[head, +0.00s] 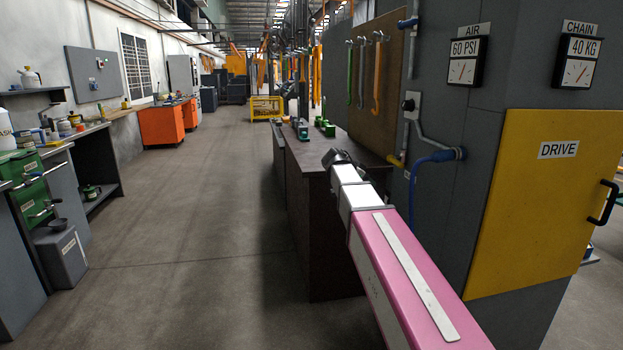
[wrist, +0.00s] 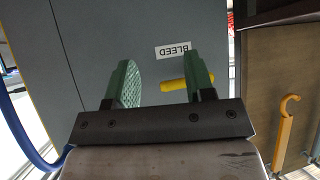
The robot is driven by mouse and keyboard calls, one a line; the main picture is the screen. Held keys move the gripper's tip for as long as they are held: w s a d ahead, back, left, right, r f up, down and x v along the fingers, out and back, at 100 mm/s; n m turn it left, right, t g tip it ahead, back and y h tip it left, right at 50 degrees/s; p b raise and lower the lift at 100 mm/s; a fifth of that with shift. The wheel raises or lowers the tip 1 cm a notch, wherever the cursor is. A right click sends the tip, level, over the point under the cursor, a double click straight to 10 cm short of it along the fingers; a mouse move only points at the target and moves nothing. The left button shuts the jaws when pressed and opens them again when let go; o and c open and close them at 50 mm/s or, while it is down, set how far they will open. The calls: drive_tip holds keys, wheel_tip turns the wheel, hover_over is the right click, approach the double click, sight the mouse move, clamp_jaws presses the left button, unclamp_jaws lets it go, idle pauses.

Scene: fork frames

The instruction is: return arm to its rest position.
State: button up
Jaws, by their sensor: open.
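My arm, pink and white, reaches from the lower right of the head view toward the middle. A yellow handle (wrist: 174,85) by an upside-down BLEED label (wrist: 173,51) lies beyond the fingers. The right finger covers part of it, and I cannot tell whether they touch. The handle also shows in the head view (head: 395,160).
A grey cabinet with a yellow DRIVE door (head: 545,200) and a blue hose (head: 425,165) stands close at the right. A dark bench (head: 310,215) lies under the arm. Hooks (head: 378,75) hang on a brown board. The floor (head: 185,240) on the left is clear.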

drive_tip(key=s+f+n+g+y, duration=0.2)
drive_tip(key=s+f+n+y, duration=0.3)
drive_tip(key=s+f, duration=0.9)
drive_tip(key=s+a+f+n+g+y, duration=0.1)
drive_tip(key=s+f+n+y, duration=0.3)
drive_tip(key=s+f+n, duration=0.4)
drive_tip(key=s+f, duration=0.3)
drive_tip(key=f, duration=0.2)
drive_tip(key=s+f+g, duration=0.1)
drive_tip(key=s+f, duration=0.2)
drive_tip(key=f, duration=0.3)
drive_tip(key=shift+s+a+g+y, duration=0.2)
drive_tip(key=shift+g+y, duration=0.1)
drive_tip(key=shift+y, duration=0.1)
